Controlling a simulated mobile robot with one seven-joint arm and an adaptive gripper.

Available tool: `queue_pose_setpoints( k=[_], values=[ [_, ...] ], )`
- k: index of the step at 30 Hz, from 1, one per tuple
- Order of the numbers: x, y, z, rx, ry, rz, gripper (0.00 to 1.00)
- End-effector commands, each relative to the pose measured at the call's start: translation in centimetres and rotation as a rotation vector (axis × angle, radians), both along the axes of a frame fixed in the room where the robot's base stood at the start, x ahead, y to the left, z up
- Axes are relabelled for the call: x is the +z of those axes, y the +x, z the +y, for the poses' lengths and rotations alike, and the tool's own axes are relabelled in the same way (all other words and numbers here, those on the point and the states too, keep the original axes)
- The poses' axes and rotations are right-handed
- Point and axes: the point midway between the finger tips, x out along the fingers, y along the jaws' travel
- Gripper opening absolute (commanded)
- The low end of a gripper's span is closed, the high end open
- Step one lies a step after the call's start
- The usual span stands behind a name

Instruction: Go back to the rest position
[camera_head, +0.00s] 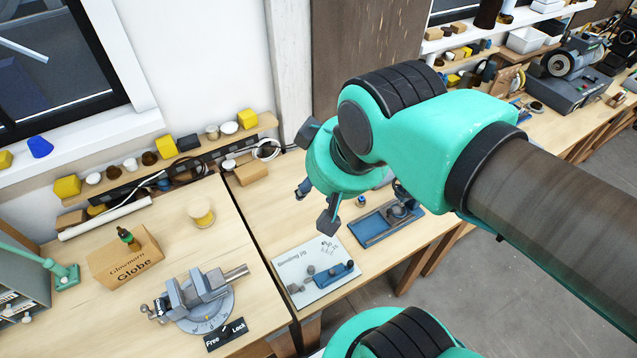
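My arm reaches in from the right, bent over the benches in the head view. My gripper (316,177) is at its left end, above the right-hand bench and near the back wall. Its two dark fingertips stand well apart, one high and one low, and I see nothing between them. The wrist hides part of the gripper. The gripper is clear of the vise and the cardboard box on the left bench.
On the left bench stand a grey vise (198,299), a cardboard box (124,260) and a cream spool (200,214). A bending jig board (300,285) and a blue tray (380,228) lie below my arm. A wall shelf (245,133) holds small blocks. Floor (500,300) shows at right.

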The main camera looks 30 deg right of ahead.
Motion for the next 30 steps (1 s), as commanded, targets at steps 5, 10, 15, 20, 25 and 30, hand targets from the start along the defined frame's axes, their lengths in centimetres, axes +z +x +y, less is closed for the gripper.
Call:
queue_pose_setpoints(
  k=[5,10,15,20,25,30],
  values=[
    [-0.1,0.0,0.0,0.000,0.000,0.000,0.39],
    [-1.0,0.0,0.0,0.000,0.000,0.000,0.39],
    [-3.1,0.0,0.0,0.000,0.000,0.000,0.39],
    [-5.9,0.0,0.0,0.000,0.000,0.000,0.39],
    [-9.1,0.0,0.0,0.000,0.000,0.000,0.39],
    [-12.1,0.0,0.0,0.000,0.000,0.000,0.39]
  ],
)
